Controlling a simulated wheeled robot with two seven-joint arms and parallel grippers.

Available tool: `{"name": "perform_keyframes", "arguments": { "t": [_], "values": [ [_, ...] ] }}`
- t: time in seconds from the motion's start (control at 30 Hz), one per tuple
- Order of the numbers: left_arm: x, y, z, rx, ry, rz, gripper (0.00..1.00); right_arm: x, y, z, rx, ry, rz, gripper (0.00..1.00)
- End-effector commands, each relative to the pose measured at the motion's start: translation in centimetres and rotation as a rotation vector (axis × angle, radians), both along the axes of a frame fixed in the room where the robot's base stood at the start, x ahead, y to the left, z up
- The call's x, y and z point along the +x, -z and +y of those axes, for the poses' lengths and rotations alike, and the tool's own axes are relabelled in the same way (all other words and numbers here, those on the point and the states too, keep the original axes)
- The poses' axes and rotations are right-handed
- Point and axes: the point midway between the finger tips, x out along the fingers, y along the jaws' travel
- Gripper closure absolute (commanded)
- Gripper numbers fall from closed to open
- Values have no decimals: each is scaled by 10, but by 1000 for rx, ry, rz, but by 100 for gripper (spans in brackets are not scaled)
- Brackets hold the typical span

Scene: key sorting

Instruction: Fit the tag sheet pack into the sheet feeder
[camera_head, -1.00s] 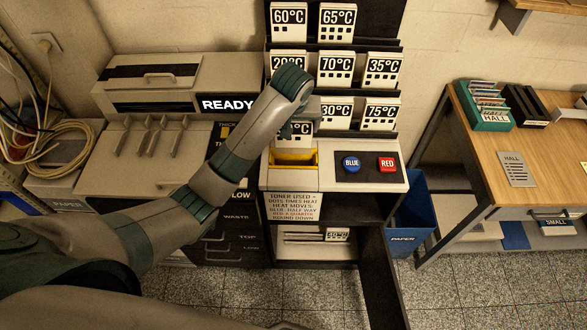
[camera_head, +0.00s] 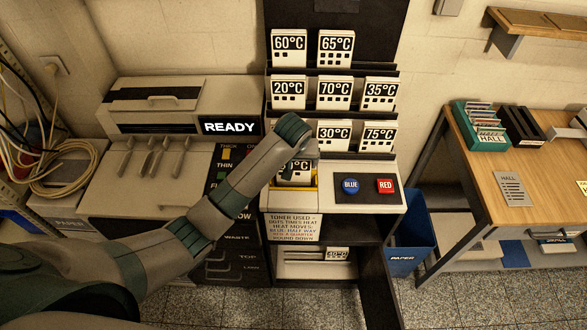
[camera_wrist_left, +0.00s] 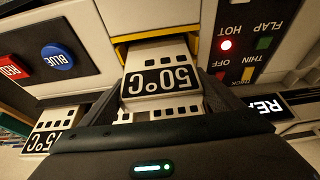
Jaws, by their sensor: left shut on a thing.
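The tag sheet pack, a white block marked 50°C (camera_head: 295,175), is held at the yellow-edged sheet feeder (camera_head: 270,185). The left wrist view shows the pack (camera_wrist_left: 160,83) upside down, with its far end at the feeder's yellow frame (camera_wrist_left: 122,40). Its near end stays between my fingers. How deep it sits in the opening cannot be told. My left gripper (camera_wrist_left: 160,100) is shut on the pack; in the head view its arm partly covers the pack. My right gripper is not in view.
Several similar temperature packs stand in the rack (camera_head: 333,92) behind. Blue (camera_head: 350,187) and red (camera_head: 386,186) buttons lie right of the feeder. A machine with a READY display (camera_head: 230,127) stands left. A blue paper bin (camera_head: 412,230) and wooden desk are at right.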

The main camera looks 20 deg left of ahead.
Motion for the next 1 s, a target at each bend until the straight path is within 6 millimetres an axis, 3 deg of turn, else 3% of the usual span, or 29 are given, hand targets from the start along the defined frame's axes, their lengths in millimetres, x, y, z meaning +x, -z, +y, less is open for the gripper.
{"name": "perform_keyframes", "arguments": {
  "t": [0.17,0.47,0.9,0.93,0.97,1.0],
  "values": [
    [0,5,0,1,0,1,39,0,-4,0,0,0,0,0],
    [0,35,0,0,1,1,39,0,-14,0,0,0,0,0],
    [0,41,0,0,0,0,39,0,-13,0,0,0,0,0],
    [0,41,0,0,0,0,7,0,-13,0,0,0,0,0],
    [0,41,0,0,0,0,0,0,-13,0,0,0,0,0],
    [0,41,0,0,0,0,0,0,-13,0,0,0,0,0]
  ]
}}
